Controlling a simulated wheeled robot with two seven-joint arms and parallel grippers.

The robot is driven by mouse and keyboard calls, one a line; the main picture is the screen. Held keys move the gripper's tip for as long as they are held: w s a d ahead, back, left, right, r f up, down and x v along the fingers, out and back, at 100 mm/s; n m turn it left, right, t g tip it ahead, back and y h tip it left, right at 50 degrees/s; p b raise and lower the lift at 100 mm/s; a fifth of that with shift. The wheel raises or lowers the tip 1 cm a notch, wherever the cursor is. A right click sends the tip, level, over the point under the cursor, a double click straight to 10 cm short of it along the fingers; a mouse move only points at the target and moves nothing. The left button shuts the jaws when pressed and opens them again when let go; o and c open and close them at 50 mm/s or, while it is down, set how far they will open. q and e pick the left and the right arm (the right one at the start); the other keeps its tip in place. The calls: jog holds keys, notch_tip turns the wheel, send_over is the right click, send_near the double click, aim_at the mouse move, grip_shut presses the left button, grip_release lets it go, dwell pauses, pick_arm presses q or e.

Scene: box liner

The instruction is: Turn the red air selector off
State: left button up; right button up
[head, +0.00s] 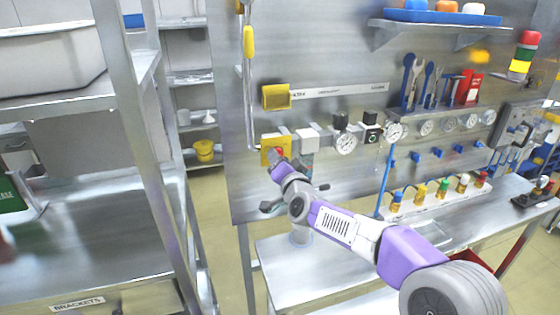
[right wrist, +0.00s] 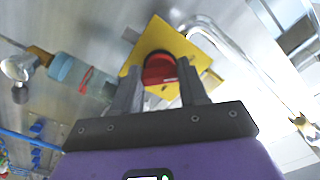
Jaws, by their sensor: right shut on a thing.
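The red air selector (right wrist: 160,68) is a round red knob on a square yellow plate (right wrist: 190,52) in the right wrist view. In the head view the yellow plate (head: 268,143) is on the upright steel panel, with the knob (head: 279,152) partly hidden by my gripper. My right gripper (right wrist: 158,82) has its two fingers on either side of the red knob and is shut on it. In the head view my right gripper (head: 279,163) reaches the plate from the lower right. My left gripper is not in view.
A gauge (head: 346,143) and metal fittings sit right of the selector. A yellow box (head: 276,97) is above it. A steel bench (head: 290,262) lies below the panel. A steel rack (head: 150,110) stands at left.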

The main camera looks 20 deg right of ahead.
jog(key=o, duration=1.1)
jog(key=shift+s, duration=0.1)
jog(key=s, duration=0.7)
jog(key=shift+s+d+b, duration=0.1)
jog(key=shift+s+b, duration=0.1)
jog(key=shift+b, duration=0.2)
jog(key=shift+f, duration=0.1)
